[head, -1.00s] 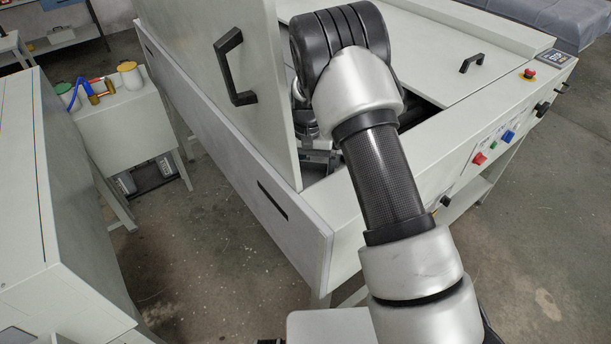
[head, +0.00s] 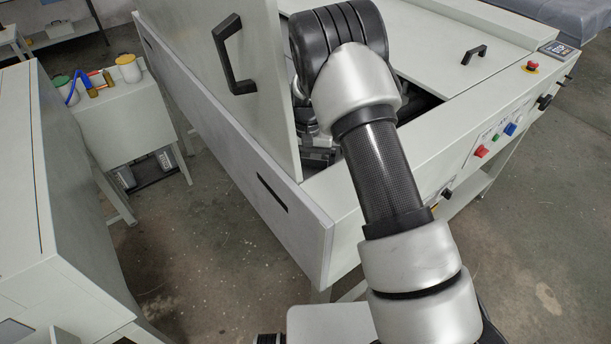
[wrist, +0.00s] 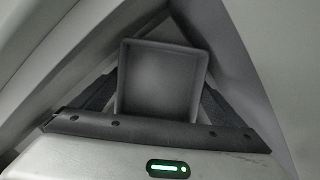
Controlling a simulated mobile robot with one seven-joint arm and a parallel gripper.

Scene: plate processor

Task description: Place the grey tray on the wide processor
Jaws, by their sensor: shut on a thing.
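The grey tray (wrist: 158,80) shows in the wrist view as a shallow square with a raised rim. It is between the dark fingers of my gripper (wrist: 158,100), which is shut on it. In the head view my arm reaches into the opening of a large pale processor (head: 235,190), under its raised lid (head: 185,45). The lid and my arm hide the tray and fingers there. Pale walls slope close around the tray in the wrist view. I cannot tell whether the tray touches a surface.
The raised lid with its black handle (head: 233,55) stands close left of my arm. A flat cover (head: 440,45) lies to the right. Buttons (head: 495,140) line the processor's side. Another pale machine (head: 50,200) and a small table (head: 125,110) with jars stand left, across open floor.

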